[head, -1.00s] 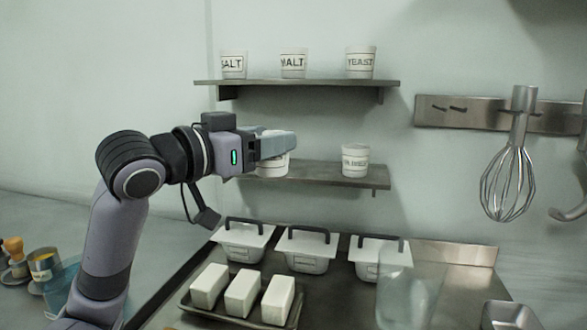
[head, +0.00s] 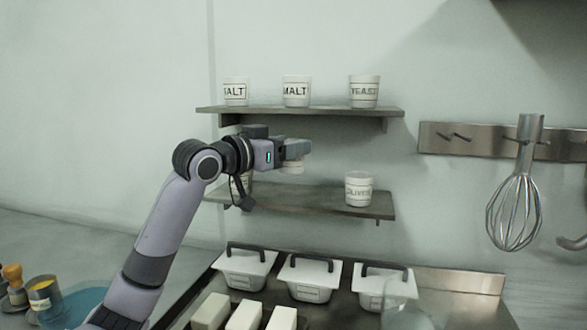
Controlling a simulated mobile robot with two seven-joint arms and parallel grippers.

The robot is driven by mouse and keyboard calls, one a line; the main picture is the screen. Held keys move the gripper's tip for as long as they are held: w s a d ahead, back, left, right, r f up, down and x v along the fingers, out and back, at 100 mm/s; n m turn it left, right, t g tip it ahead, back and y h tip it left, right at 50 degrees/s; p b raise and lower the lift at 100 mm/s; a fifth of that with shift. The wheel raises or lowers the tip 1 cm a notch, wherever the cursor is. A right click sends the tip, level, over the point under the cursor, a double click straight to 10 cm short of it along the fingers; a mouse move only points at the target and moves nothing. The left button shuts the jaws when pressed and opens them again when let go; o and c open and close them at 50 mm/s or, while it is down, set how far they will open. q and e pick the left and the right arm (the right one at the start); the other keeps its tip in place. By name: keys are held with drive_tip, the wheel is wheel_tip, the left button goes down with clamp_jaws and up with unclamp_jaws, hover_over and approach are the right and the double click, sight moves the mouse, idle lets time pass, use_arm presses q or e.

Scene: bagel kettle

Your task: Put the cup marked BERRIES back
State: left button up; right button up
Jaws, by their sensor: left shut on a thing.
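My left gripper (head: 297,149) is shut on a white cup (head: 292,168) and reaches in at the lower shelf (head: 310,203). The gripper hides the cup's upper part, and I cannot read its label, so I cannot tell whether it says BERRIES. The cup's bottom appears above the shelf board, between two other cups. One white cup (head: 247,187) stands at the left, mostly behind my arm. The other cup (head: 359,189), at the right, has a label that seems to read OLIVES. My right gripper is not in view.
The upper shelf (head: 300,111), close above my gripper, holds cups marked SALT (head: 235,91), MALT (head: 296,91) and YEAST (head: 364,91). Lidded white tubs (head: 314,279) stand below. A whisk (head: 515,210) hangs at the right. The lower shelf's middle is clear.

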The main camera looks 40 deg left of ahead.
use_arm(q)
drive_tip(key=w+f, duration=0.1)
drive_tip(key=f, duration=0.1)
drive_tip(key=w+a+f, duration=0.1)
drive_tip(key=f, duration=0.1)
drive_tip(key=w+a+f, duration=0.1)
drive_tip(key=w+f, duration=0.1)
drive_tip(key=shift+p, duration=0.3)
drive_tip(key=shift+a+f, duration=0.1)
drive_tip(key=shift+f, duration=0.35)
drive_tip(key=shift+w, duration=0.1)
drive_tip(key=shift+f, duration=0.2)
drive_tip(key=o, duration=1)
drive_tip(key=shift+o, duration=0.2)
